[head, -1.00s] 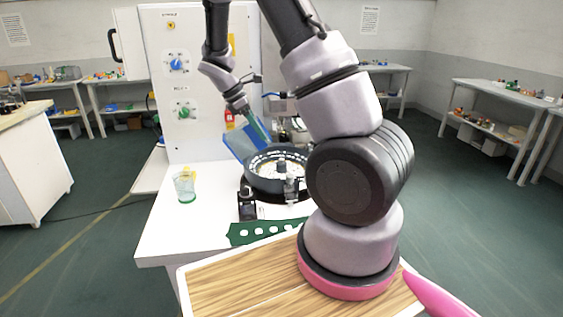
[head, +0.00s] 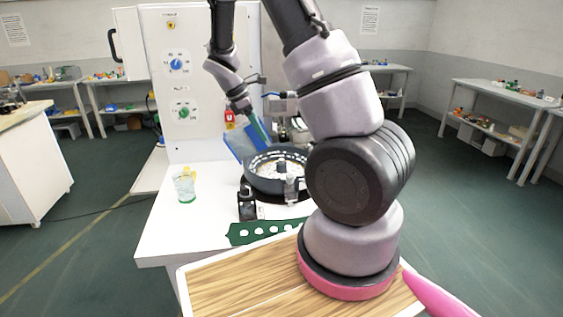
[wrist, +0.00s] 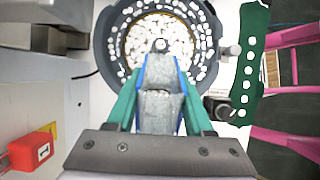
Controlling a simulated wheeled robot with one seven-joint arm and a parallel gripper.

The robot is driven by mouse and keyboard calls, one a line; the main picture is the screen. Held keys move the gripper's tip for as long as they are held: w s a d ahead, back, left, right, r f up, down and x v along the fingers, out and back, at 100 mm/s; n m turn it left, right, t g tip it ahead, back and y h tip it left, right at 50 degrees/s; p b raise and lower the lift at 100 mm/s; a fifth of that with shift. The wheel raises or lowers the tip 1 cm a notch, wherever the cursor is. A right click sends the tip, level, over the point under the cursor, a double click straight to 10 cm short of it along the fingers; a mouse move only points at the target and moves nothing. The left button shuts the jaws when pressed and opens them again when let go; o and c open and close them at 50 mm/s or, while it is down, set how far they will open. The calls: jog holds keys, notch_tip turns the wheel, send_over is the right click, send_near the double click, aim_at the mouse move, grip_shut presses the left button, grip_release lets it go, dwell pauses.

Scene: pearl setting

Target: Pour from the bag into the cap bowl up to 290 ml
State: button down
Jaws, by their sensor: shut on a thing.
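My gripper (wrist: 161,100) is shut on the bag, with a green finger on each side. The bag (wrist: 160,76) is blue-sided and shows pale grey contents in its open top in the wrist view. In the head view the bag (head: 238,144) is tilted above the back left rim of the cap bowl. The cap bowl (head: 262,184) is a round dark bowl with many white caps on its floor and ledge; it also shows in the wrist view (wrist: 106,56). My arm hides the bowl's right part in the head view. Any falling stream is too small to tell.
A clear cup (head: 185,188) with a green base and something yellow inside stands left on the white table. A green strip with holes (head: 240,235) lies in front of the bowl. A white panel with knobs (head: 180,80) rises behind. A red box (wrist: 33,150) shows in the wrist view.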

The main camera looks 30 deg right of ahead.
jog(key=shift+s+d+f+y, duration=0.1)
jog(key=shift+d+f+y, duration=0.3)
jog(key=shift+y, duration=0.5)
dwell(1.6)
jog(key=shift+s+d+f+t+y, duration=0.15)
jog(key=shift+d+f+t+y, duration=0.2)
jog(key=shift+d, duration=0.2)
jog(key=shift+s+d+f+t+y, duration=0.15)
jog(key=shift+d+f+y, duration=0.1)
jog(key=shift+d+y, duration=0.25)
dwell(1.5)
jog(key=shift+s+d+f+y, duration=0.15)
jog(key=shift+d+f+y, duration=0.4)
jog(key=shift+y, duration=0.4)
dwell(2.0)
